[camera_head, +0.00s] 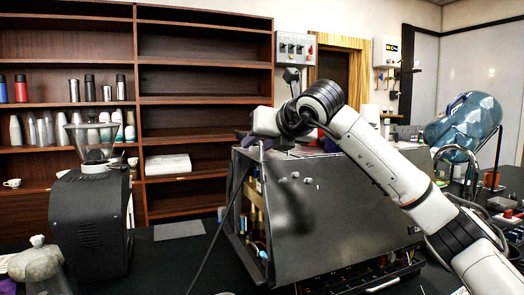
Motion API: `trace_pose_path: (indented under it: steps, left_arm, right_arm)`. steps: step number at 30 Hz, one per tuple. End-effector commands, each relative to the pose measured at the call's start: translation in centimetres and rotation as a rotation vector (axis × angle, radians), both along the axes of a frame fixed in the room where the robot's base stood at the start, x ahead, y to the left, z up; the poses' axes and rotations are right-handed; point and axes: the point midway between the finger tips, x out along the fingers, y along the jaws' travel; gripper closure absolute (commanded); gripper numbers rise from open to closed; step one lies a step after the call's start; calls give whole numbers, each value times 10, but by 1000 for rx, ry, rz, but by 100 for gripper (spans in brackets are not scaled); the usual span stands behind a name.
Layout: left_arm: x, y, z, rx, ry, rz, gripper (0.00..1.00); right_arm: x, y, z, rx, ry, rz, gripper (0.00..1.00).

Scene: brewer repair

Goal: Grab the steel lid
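A large steel panel (340,215), which looks like the steel lid, covers the front of the brewer and has several small holes and marks on its upper left. The brewer's left side is open and shows parts and wires (258,215). My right arm comes in from the right and reaches over the panel. My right gripper (252,140) is at the panel's upper left corner, by its top edge. Its dark fingers are small and partly hidden, so I cannot tell whether they are open, or whether they touch the panel. My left gripper is not in view.
A black coffee grinder (92,220) stands at the left on the dark counter, with a tied bag (38,262) beside it. A blue water bottle (465,122) lies tilted in a stand at the right. Wooden shelves (205,100) stand behind. A flat grey pad (180,230) lies left of the brewer.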

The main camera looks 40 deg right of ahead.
Motion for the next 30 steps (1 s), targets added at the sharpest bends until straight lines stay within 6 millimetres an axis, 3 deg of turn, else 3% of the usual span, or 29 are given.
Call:
trace_pose_path:
  steps: [2, 7, 20, 30]
  left_arm:
    - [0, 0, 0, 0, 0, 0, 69]
    - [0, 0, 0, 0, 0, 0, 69]
    - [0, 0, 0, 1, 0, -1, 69]
    - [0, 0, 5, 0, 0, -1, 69]
  right_arm:
    - [0, 0, 0, 0, 0, 0, 71]
    - [0, 0, 0, 0, 0, 0, 99]
    - [0, 0, 9, 2, -5, -1, 100]
    - [-1, 1, 75, 3, -6, 1, 100]
